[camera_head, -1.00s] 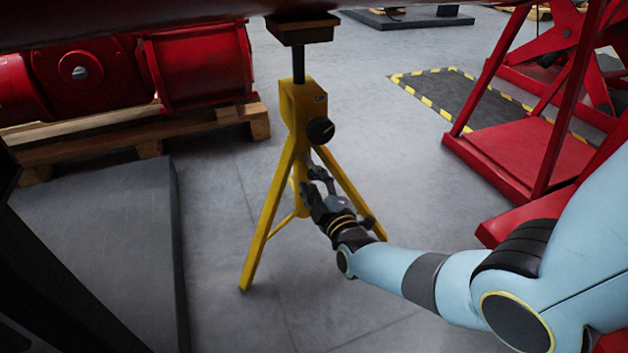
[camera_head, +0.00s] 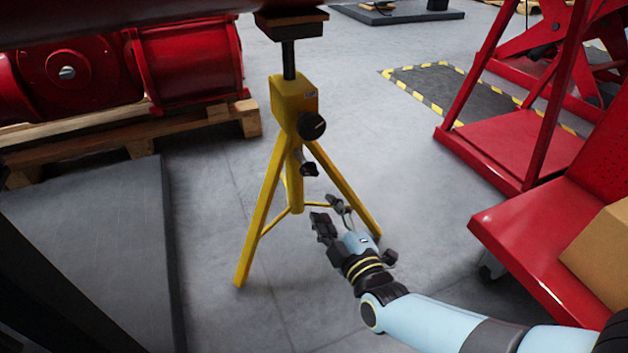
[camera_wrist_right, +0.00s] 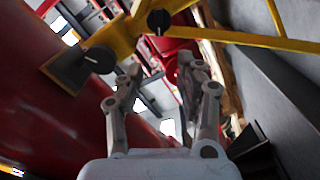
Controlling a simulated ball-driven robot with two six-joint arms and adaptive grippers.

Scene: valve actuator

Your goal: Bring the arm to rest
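My right arm (camera_head: 430,322) comes in from the lower right in the head view. Its gripper (camera_head: 328,212) is open and empty, apart from the yellow tripod stand (camera_head: 294,110) and in front of its right leg. The stand has a black knob (camera_head: 311,125) and a smaller dark handle (camera_head: 309,169) below it. In the right wrist view the gripper's two fingers (camera_wrist_right: 158,80) stand apart with nothing between them. The yellow stand (camera_wrist_right: 118,32) and its knob (camera_wrist_right: 158,21) show beyond the fingertips. My left gripper is not in view.
A red pipe (camera_head: 120,15) crosses the top, above the stand's head plate (camera_head: 291,22). Red machinery (camera_head: 190,65) sits on a wooden pallet (camera_head: 215,115) at left. A red cart (camera_head: 530,230) with a cardboard box (camera_head: 603,245) stands at right. Grey floor lies open around the stand.

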